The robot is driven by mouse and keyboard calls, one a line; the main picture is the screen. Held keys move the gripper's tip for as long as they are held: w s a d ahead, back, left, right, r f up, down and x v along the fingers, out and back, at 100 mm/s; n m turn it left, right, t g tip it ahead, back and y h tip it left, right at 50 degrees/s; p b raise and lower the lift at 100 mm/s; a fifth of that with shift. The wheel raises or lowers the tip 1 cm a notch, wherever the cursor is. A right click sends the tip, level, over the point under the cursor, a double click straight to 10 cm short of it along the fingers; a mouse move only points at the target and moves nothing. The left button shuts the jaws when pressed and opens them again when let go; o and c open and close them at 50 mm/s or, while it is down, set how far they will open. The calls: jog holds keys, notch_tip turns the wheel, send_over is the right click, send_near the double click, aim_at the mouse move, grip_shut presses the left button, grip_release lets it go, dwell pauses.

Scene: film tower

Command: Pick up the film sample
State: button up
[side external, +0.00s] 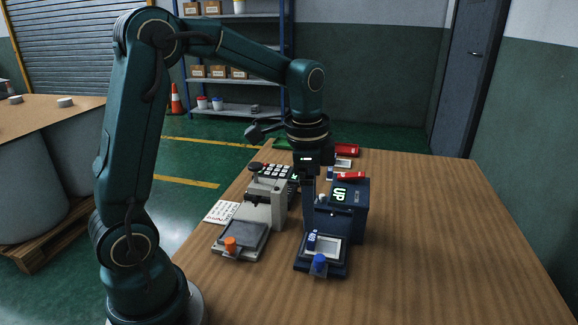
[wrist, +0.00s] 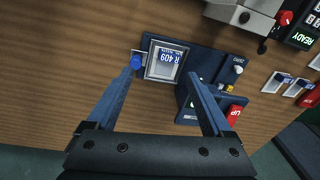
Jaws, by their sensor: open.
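A pale grey film sample (wrist: 164,67) with a dark blue strip marked R 409 lies in a light square frame on the dark blue device. In the side external view the film sample (side external: 329,246) shows at the front of that device, behind a blue knob (side external: 319,262). My gripper (wrist: 163,73) is open. In the wrist view its two fingers stand on either side of the sample, with a gap to each side. In the side external view my gripper (side external: 310,238) points straight down over the device; one finger partly hides the sample. Whether the tips touch anything cannot be told.
The blue device's tower (side external: 349,207) shows a green UP. A beige device (side external: 264,205) with an orange knob stands close on the left. Small labelled pieces (wrist: 277,82) lie farther back. The table's right side (side external: 450,240) is clear.

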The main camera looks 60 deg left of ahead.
aim_at(312, 235)
jog(key=shift+m+g, duration=0.5)
jog(key=shift+m, duration=0.3)
jog(key=f, duration=0.1)
jog(key=w+a+f, duration=0.1)
jog(key=w+f, duration=0.1)
jog(key=shift+a+f, duration=0.2)
jog(key=shift+a, duration=0.1)
jog(key=shift+f, duration=2.5)
grip_shut()
